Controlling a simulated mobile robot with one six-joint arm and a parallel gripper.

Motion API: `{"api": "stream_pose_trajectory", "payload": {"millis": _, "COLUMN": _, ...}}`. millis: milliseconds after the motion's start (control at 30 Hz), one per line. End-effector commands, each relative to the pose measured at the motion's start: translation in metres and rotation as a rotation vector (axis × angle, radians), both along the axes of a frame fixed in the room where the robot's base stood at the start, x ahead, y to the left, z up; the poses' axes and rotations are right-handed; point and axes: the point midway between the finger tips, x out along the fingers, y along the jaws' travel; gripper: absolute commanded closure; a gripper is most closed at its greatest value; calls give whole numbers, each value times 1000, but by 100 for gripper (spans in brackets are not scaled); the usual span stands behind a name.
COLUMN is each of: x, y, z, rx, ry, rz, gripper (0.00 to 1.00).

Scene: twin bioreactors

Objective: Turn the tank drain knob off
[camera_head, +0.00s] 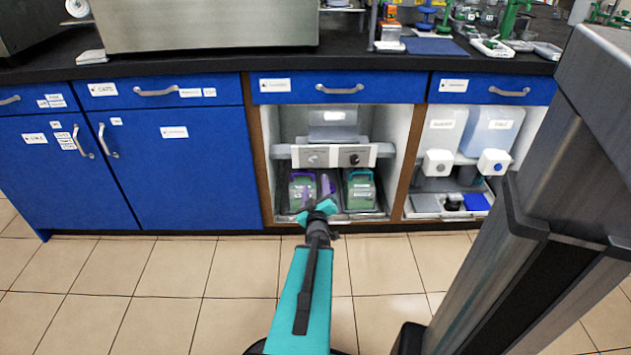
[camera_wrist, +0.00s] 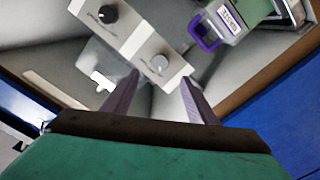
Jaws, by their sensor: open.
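Two knobs sit on a white control panel (camera_head: 333,147) inside the open cabinet bay: a light grey knob (camera_head: 312,158) on the left and a black knob (camera_head: 354,158) on the right. I cannot read which one is labelled tank drain. In the wrist view the panel appears tilted, with the grey knob (camera_wrist: 158,63) between and just beyond my fingertips and the black knob (camera_wrist: 107,14) at upper left. My gripper (camera_wrist: 158,77) is open and empty, its fingers apart on either side of the grey knob's line. In the head view my gripper (camera_head: 318,188) is below the panel.
Below the panel stand a green container with a purple handle (camera_wrist: 205,32) and one with a teal handle (camera_head: 361,191). Brown bay walls (camera_head: 266,165) flank the opening. The tiled floor in front is clear.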

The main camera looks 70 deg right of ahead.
Motion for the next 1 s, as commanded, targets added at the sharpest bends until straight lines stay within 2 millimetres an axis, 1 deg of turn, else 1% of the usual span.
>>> {"api": "stream_pose_trajectory", "payload": {"millis": 67, "x": -1, "y": 3, "z": 4, "rx": 0, "ry": 0, "rz": 0, "gripper": 48}}
{"api": "stream_pose_trajectory", "payload": {"millis": 400, "x": -6, "y": 13, "z": 2, "rx": -1, "ry": 0, "rz": -1, "gripper": 48}}
{"api": "stream_pose_trajectory", "payload": {"millis": 1000, "x": -6, "y": 15, "z": 1, "rx": -1, "ry": 0, "rz": -1, "gripper": 48}}
